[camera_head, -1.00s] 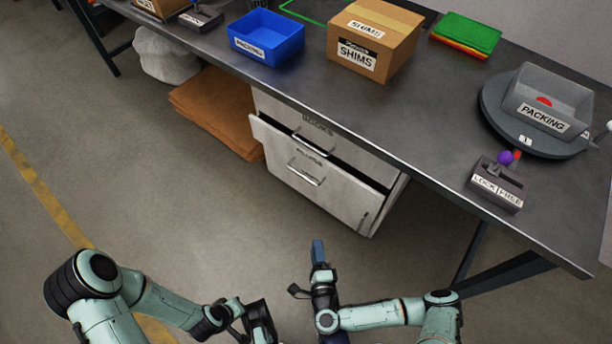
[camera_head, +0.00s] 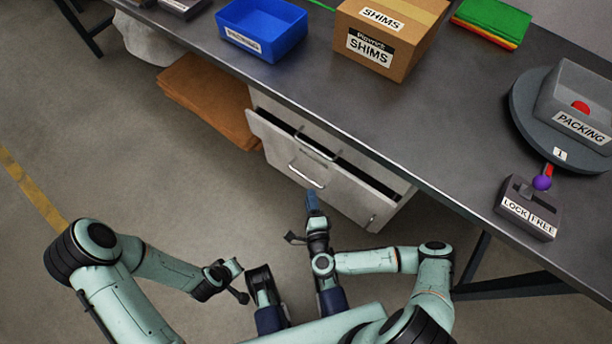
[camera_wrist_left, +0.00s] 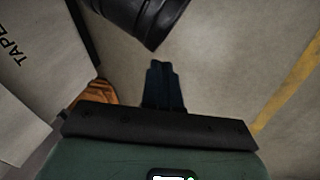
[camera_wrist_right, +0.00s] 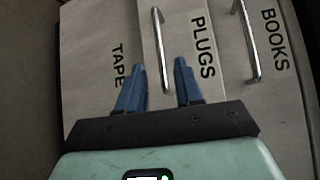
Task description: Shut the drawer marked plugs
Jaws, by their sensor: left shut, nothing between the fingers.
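The plugs drawer (camera_head: 340,189) is pulled out of the cabinet under the bench, with a dark gap above its pale front. Its PLUGS label and bar handle (camera_wrist_right: 162,50) show in the right wrist view. My right gripper (camera_head: 312,197) points at the drawer front, low and close to it. Its blue fingers (camera_wrist_right: 158,88) are apart and empty, and the handle appears between them in the right wrist view. I cannot tell whether they touch anything. My left gripper (camera_wrist_left: 164,72) is shut and empty, over the floor.
The books drawer (camera_wrist_right: 270,60) and the tape drawer (camera_wrist_right: 100,60) flank the plugs drawer in the right wrist view. The bench top (camera_head: 420,140) overhangs the cabinet. Brown folded cloth (camera_head: 212,95) lies left of it. A bench leg (camera_head: 520,290) stands right. Floor at left is clear.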

